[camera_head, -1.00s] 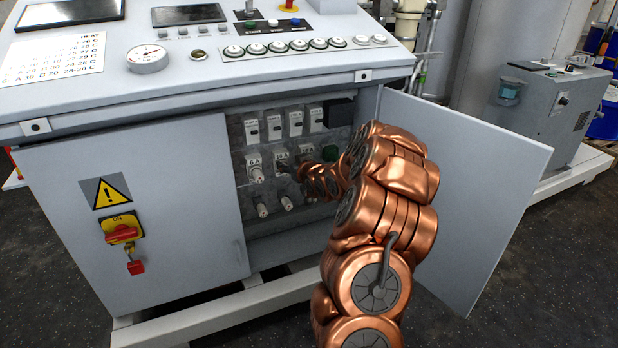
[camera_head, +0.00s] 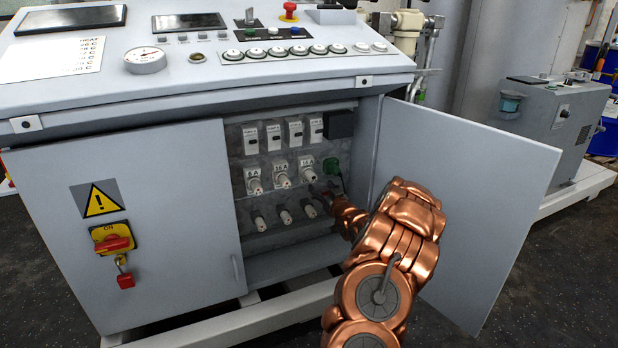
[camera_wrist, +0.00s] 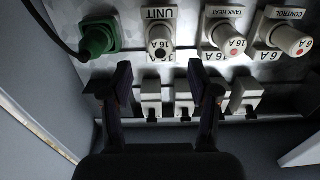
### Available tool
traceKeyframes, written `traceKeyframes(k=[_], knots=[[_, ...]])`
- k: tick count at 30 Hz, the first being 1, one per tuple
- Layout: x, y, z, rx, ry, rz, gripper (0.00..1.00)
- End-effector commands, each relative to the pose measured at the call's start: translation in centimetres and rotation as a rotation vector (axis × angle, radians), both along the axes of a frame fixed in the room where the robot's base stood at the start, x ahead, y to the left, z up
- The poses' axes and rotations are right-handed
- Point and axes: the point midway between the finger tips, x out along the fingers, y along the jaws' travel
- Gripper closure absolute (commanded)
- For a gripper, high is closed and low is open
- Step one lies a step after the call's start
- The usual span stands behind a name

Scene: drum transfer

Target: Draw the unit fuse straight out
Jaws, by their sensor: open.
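The unit fuse (camera_wrist: 160,40) is a white round cap in a square holder marked UNIT 16 A, with a dark spot on its face. In the head view it is the right one of the upper fuse row (camera_head: 309,173), seated in the panel. My gripper (camera_wrist: 162,88) is open and empty, its two fingers spread to either side below the unit fuse in the wrist view, not around it. In the head view my gripper (camera_head: 322,195) is small and partly hidden by my arm, just below and right of the unit fuse.
The tank heat fuse (camera_wrist: 227,36) and control fuse (camera_wrist: 290,38) sit beside it. A green plug with a black cable (camera_wrist: 100,36) is on the other side. Several switches (camera_head: 295,132) line the panel above. White fuse caps (camera_head: 285,216) sit below. The open door (camera_head: 490,190) stands at right.

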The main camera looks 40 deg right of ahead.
Motion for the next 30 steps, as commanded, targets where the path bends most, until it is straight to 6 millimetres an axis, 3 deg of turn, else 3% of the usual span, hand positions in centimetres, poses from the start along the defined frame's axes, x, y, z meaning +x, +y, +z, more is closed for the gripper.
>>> traceKeyframes(k=[19, 30], knots=[[6.5, -2.1, 0.1, -0.001, 0.003, 0.003, 0.40], [8.1, -2.7, 0.0, 0.001, 0.001, 0.001, 0.40]])
